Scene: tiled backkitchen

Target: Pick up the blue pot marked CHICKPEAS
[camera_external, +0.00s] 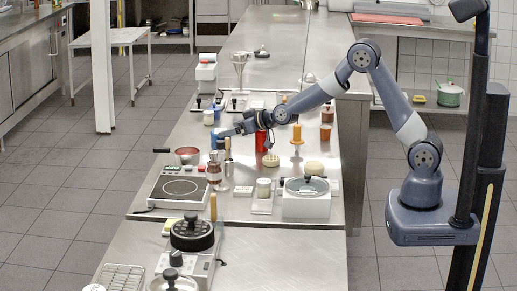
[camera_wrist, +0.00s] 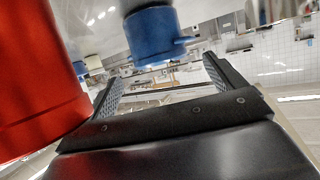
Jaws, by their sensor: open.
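A blue pot (camera_wrist: 155,38) with a small side lug shows upside down in the wrist view, just beyond and between my fingertips. No CHICKPEAS marking can be read on it. It appears to be the blue thing (camera_external: 221,144) at my gripper's end in the external view, partly hidden there. My gripper (camera_wrist: 160,74) is open and empty, its two fingers spread apart. In the external view my gripper (camera_external: 226,133) reaches left, low over the steel table. I cannot tell whether the fingers touch the pot.
Another small blue item (camera_external: 217,113) stands farther back beside a white one (camera_external: 208,118). A hotplate (camera_external: 180,188), a pan (camera_external: 188,155) and a brown jar (camera_external: 214,173) stand nearer.

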